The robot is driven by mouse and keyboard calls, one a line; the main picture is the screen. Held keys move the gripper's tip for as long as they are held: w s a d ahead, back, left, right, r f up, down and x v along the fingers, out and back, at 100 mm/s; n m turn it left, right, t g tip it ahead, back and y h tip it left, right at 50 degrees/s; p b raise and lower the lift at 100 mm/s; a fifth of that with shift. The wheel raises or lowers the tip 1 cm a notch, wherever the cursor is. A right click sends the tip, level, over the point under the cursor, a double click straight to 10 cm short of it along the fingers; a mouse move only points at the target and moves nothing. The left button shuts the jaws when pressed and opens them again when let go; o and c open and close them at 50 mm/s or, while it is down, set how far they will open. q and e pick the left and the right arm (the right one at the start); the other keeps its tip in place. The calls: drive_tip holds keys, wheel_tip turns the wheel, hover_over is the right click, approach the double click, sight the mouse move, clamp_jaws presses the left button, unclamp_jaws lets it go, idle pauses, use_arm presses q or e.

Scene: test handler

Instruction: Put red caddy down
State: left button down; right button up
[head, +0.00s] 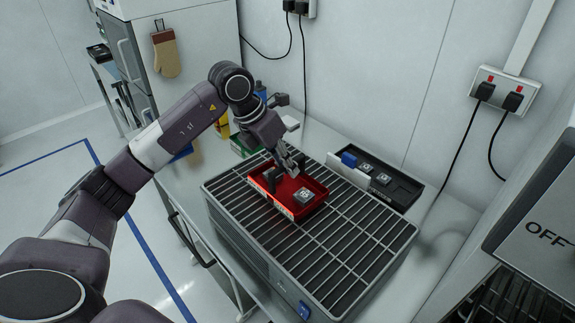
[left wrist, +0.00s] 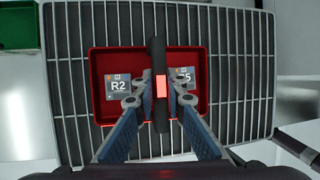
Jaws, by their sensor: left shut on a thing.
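The red caddy (head: 318,205) is a shallow open tray with a dark handle, over the left part of the grey slatted rack (head: 345,262). My left gripper (head: 290,166) comes down on it from above. In the left wrist view its fingers (left wrist: 158,92) are shut on the black handle bar (left wrist: 157,58) across the middle of the caddy (left wrist: 103,62). A grey block marked R2 (left wrist: 118,87) lies in the caddy, left of the handle. A second block (left wrist: 187,76), partly hidden by a finger, lies right of it. I cannot tell whether the caddy touches the slats.
A black tray (head: 405,192) with several small blocks stands behind the rack, with a blue item (head: 349,159) at its left end. A green box (head: 243,146) is at the rack's back left. The rack's front right is bare. A panel marked OFF (head: 540,235) is at right.

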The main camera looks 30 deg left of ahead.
use_arm(q)
drive_tip(key=shift+f, duration=0.45)
drive_tip(key=c, duration=2)
unclamp_jaws()
drive_tip(key=shift+o, duration=0.2)
use_arm(e)
drive_tip(key=shift+s+a, duration=0.25)
drive_tip(key=shift+a, duration=0.2)
